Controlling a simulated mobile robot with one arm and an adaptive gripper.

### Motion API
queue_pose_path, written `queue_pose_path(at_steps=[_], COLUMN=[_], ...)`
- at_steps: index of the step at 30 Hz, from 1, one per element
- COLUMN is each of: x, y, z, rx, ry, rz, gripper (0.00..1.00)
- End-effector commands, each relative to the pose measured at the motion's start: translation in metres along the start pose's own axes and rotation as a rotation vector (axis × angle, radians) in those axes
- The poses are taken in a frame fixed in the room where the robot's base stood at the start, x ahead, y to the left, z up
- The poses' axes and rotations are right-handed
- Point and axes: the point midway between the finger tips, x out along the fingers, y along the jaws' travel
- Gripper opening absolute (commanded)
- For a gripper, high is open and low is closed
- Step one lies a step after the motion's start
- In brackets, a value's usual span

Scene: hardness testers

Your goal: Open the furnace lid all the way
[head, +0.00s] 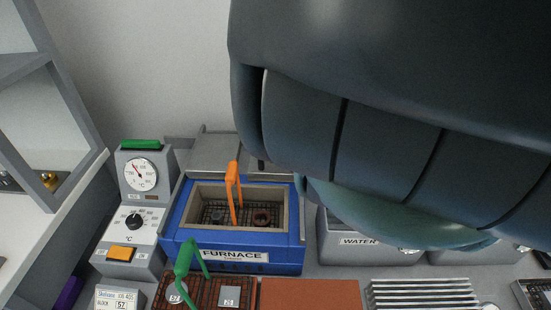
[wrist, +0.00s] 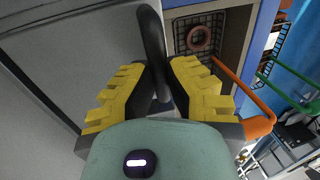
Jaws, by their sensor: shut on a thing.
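The blue furnace (head: 238,257) stands in the middle of the bench, and its chamber is uncovered. Its grey lid (head: 213,152) is raised at the back of the opening; my arm hides its right part, so I cannot tell its exact angle. In the wrist view the lid's grey face (wrist: 75,40) fills the left side. My gripper (wrist: 160,78) has its yellow fingers shut on the dark lid handle (wrist: 151,40), which runs between them. In the head view my gripper is hidden behind my arm.
A wire basket with an orange handle (head: 233,185) stands in the chamber and holds a ring (head: 262,218). A green handle (head: 184,262) rises in front. The control box (head: 130,225) is left, the water tank (head: 335,248) right. A shelf (head: 60,190) borders the left.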

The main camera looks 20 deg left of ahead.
Motion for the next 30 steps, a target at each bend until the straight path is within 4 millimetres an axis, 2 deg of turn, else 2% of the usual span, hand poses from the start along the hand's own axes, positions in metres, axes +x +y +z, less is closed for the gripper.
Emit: queue_pose_path(at_steps=[14,15,24,30], x=[0.0027,0.0027,0.0011,0.0005], y=[-0.0014,-0.0014,-0.0005,-0.0003], z=[0.0003,0.0002,0.0002,0.0002], rx=[0.000,0.000,0.000,0.000], ry=[-0.001,-0.001,-0.001,-0.001], rz=[-0.007,-0.007,-0.004,-0.003], gripper=[0.00,0.15,0.46,0.48])
